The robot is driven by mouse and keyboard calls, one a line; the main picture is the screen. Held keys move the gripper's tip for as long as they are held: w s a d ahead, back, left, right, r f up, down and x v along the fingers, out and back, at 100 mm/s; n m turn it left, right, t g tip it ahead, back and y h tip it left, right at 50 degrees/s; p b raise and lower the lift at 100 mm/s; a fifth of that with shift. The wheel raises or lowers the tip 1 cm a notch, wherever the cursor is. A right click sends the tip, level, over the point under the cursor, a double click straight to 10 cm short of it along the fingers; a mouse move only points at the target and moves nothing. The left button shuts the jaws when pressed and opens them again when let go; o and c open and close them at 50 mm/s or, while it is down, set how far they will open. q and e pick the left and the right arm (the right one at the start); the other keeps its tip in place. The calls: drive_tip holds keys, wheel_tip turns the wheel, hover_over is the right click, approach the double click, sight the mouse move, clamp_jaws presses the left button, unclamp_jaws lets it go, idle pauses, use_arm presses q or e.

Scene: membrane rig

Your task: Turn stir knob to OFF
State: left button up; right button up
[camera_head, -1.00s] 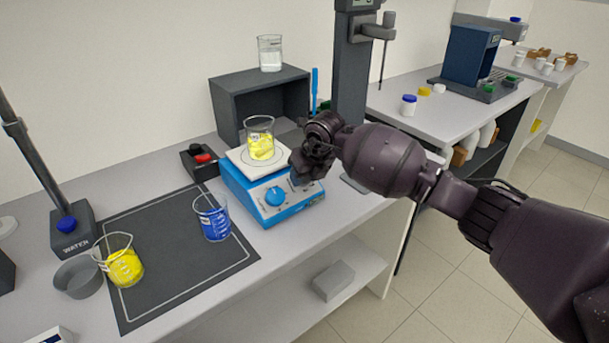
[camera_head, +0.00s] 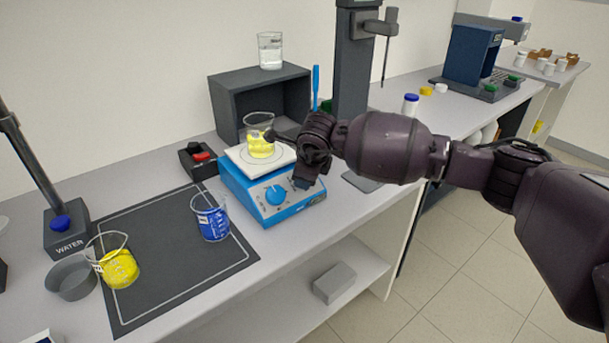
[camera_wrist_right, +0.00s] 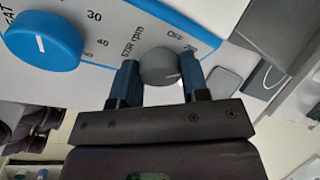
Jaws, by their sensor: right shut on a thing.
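The grey stir knob (camera_wrist_right: 158,66) sits on the front panel of the blue hotplate stirrer (camera_head: 262,212), next to the printed STIR RPM and OFF marks. My right gripper (camera_wrist_right: 161,76) has its two blue fingers on either side of this knob and is shut on it. A light pointer mark shows faintly on the knob; I cannot read its setting exactly. In the head view my right gripper (camera_head: 305,182) is at the right end of the panel and hides the stir knob. The larger blue heat knob (camera_wrist_right: 42,42) is beside it. My left gripper is not in view.
A beaker of yellow contents (camera_head: 260,147) stands on the white hotplate top (camera_head: 238,160). A blue beaker (camera_head: 211,222) and another yellow beaker (camera_head: 120,268) stand to the left. A dark shelf box (camera_head: 224,110) is behind. The dark mat (camera_head: 165,250) has free room.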

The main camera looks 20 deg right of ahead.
drive_tip(key=n, duration=0.4)
drive_tip(key=shift+t+b, duration=0.4)
drive_tip(key=shift+s+n+t, duration=0.1)
drive_tip(key=shift+n+t, duration=0.2)
drive_tip(key=shift+n, duration=1.2)
drive_tip(key=o, duration=0.9)
drive_tip(key=v, duration=1)
drive_tip(key=shift+s+a+r+p, duration=0.15)
drive_tip(key=shift+s+r+p, duration=0.1)
drive_tip(key=shift+r+p, duration=0.1)
